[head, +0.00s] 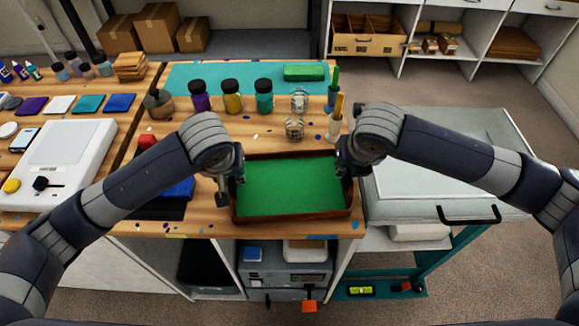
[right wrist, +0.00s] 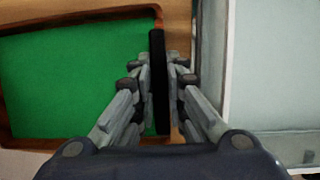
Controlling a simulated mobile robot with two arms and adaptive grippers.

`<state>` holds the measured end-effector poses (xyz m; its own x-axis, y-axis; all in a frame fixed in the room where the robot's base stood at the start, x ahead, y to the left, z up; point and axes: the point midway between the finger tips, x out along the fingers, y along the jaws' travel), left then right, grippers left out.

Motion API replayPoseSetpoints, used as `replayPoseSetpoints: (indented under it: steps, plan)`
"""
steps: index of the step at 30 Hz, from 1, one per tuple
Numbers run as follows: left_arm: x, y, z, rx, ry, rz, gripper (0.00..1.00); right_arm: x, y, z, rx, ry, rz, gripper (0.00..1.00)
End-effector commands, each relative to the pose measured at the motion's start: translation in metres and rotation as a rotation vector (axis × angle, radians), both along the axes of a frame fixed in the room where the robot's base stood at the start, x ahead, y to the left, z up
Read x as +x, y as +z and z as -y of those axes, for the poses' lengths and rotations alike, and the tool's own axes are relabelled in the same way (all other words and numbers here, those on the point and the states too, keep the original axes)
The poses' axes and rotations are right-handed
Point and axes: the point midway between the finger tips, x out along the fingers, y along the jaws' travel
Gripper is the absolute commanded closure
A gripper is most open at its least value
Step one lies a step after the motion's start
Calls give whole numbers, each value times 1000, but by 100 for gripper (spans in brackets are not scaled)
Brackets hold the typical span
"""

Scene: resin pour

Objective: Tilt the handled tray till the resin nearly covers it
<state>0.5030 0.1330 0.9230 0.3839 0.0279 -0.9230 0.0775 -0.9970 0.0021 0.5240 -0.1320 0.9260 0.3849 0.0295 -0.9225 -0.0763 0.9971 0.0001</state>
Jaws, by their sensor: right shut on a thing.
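The handled tray (head: 292,219) is a brown rectangular tray at the front edge of the wooden bench. Flat green resin (head: 290,188) shows across its floor in the head view, with no bare patch that I can make out. My right gripper (right wrist: 162,85) is shut on the black handle (right wrist: 160,45) at the tray's right end. My left gripper (head: 230,186) is at the tray's left end; its fingers overlap the rim, and whether they close on a handle is unclear. Any tilt of the tray is too slight to tell.
A white scale (head: 58,165) is left; a pale cart (head: 430,185) is right.

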Motion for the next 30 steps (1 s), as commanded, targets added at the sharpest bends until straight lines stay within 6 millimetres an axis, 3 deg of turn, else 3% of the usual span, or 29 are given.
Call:
replayPoseSetpoints:
  steps: [8,9,12,22,30]
  plan:
    - [0,1,0,0,0,0,64,0,1,0,1,0,2,100]
    - [0,0,0,1,0,-1,64,0,1,0,0,0,0,81]
    - [0,0,0,1,0,-1,64,0,1,0,0,0,0,64]
    - [0,2,0,0,1,0,64,0,2,0,1,1,0,64]
    - [1,27,1,-2,0,2,64,0,27,0,2,2,2,64]
